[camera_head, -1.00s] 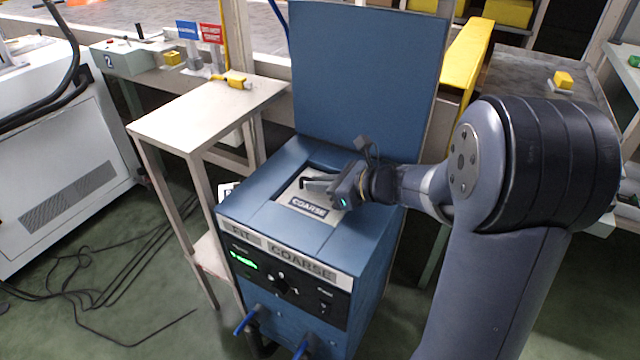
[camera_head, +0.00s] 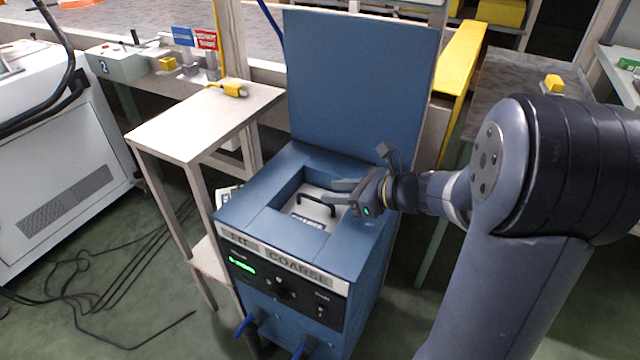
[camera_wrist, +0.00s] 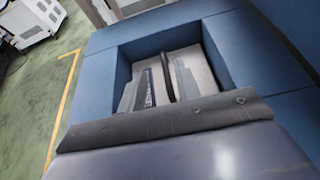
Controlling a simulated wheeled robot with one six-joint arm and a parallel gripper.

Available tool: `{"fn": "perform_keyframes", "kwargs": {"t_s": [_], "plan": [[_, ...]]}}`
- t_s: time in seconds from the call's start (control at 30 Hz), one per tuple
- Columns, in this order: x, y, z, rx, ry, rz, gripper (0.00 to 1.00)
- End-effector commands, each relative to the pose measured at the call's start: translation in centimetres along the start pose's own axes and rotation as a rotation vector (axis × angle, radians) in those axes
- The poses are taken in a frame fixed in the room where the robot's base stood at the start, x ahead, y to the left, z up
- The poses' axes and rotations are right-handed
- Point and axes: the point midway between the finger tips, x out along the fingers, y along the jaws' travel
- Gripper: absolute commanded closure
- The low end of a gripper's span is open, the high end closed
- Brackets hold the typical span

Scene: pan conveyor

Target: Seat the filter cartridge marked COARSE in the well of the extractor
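The COARSE filter cartridge (camera_head: 321,214) is a pale block with a black handle and a dark label. It sits down inside the square well of the blue extractor (camera_head: 262,205), below the rim. The extractor's front strip reads FIT COARSE. My gripper (camera_head: 337,192) is at the well's right side, just right of the handle, with its two fingers apart and seemingly clear of it. In the wrist view the cartridge (camera_wrist: 145,92) also lies in the well, its label and handle partly visible. Its lower part is hidden by the well walls and my gripper.
The extractor's blue lid (camera_head: 360,85) stands open behind the well. A pale side table (camera_head: 200,120) with a yellow tool (camera_head: 230,89) stands at the left. A yellow rail (camera_head: 462,60) is behind on the right. Cables (camera_head: 110,260) lie on the floor at the left.

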Motion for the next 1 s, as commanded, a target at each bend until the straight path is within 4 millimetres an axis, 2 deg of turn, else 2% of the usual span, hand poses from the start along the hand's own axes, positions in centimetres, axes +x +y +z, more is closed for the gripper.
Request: {"fn": "perform_keyframes", "kwargs": {"t_s": [0.03, 0.2, 0.4, 0.8, 1.0], "plan": [[-1.4, -0.1, 0.5, 0.001, -0.001, -0.007, 0.68], [-4.2, -0.1, 0.5, 0.0, -0.003, -0.005, 0.68], [-6.0, -0.1, 0.4, -0.003, -0.005, -0.002, 0.68], [-6.2, 0.0, 0.3, -0.004, -0.005, -0.001, 0.68], [-5.0, 0.0, 0.2, -0.004, -0.006, 0.001, 0.68]]}}
